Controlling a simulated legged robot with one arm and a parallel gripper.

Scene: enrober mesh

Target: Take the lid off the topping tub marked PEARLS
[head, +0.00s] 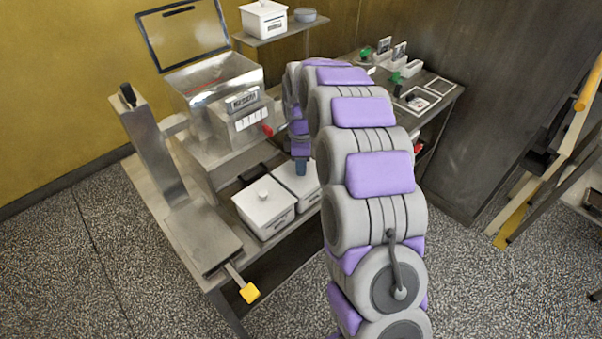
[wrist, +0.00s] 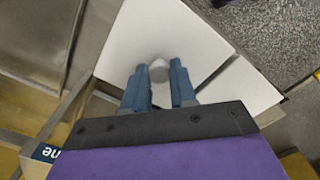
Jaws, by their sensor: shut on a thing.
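Two white lidded tubs stand side by side on the steel bench. The left tub (head: 264,212) has its lid on, with a round knob on top. The right tub (head: 294,180) is partly hidden behind my arm. My gripper (head: 301,168) is at the right tub's lid. In the wrist view my gripper (wrist: 158,88) is shut on a pale round knob (wrist: 159,72) standing on a white lid (wrist: 160,30). Another white lid (wrist: 240,86) lies to the right there. I cannot read the tub labels, nor tell whether the held lid is raised.
A steel machine (head: 240,105) with an open lid and a red-handled lever stands behind the tubs. A scale-like steel column (head: 155,150) and a yellow-ended handle (head: 249,293) are at left. A shelf with a white tub (head: 264,20) is at the back. A side table (head: 445,95) is at right.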

